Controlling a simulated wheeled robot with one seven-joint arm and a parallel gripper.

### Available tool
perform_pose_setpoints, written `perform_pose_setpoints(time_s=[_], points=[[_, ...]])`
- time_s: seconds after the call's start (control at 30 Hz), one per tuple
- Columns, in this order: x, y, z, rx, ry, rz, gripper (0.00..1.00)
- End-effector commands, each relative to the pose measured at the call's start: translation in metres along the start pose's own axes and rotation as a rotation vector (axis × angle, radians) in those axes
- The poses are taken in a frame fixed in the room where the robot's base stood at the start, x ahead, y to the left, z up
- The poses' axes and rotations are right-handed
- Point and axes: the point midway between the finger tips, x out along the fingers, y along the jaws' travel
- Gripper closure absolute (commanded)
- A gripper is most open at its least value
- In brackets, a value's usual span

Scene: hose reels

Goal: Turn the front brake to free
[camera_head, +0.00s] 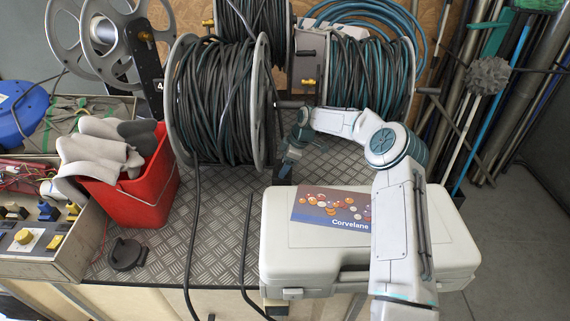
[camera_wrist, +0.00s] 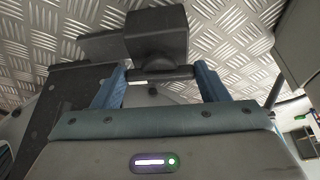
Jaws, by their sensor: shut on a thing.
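The front reel (camera_head: 222,105), wound with dark hose, stands in the middle of the bench in the head view. My gripper (camera_head: 288,166) is low beside its right flange. In the wrist view, a dark block with a rounded knob and short crossbar, apparently the front brake (camera_wrist: 156,36), lies just ahead of my palm. The two blue fingers of my gripper (camera_wrist: 159,75) stand either side of the crossbar and are shut on it. In the head view the brake is hidden or too small to make out, and I cannot tell its setting.
A pale case (camera_head: 440,255) with a Corvelane booklet (camera_head: 330,207) lies under my arm. A red bin (camera_head: 150,195) with gloves stands left. A teal-and-black hose reel (camera_head: 365,75) is behind right. Loose hose (camera_head: 194,240) hangs over the front edge. Bare tread plate (camera_head: 220,215) shows between.

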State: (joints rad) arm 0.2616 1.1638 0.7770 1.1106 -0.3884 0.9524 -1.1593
Motion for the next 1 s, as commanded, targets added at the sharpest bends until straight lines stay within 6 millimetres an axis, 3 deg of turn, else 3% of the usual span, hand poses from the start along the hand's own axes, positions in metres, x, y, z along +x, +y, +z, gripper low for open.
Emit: perform_pose_setpoints(time_s=[0.07, 0.1, 0.47, 0.8, 1.0], points=[[-0.001, 0.001, -0.001, -0.001, 0.000, 0.003, 0.55], [-0.001, 0.001, -0.001, 0.000, 0.000, 0.003, 0.24], [-0.006, 0.001, 0.000, 0.000, -0.001, 0.003, 0.24], [-0.058, 0.001, 0.000, 0.000, 0.000, 0.005, 0.24], [-0.075, 0.001, 0.000, 0.000, 0.000, 0.004, 0.24]])
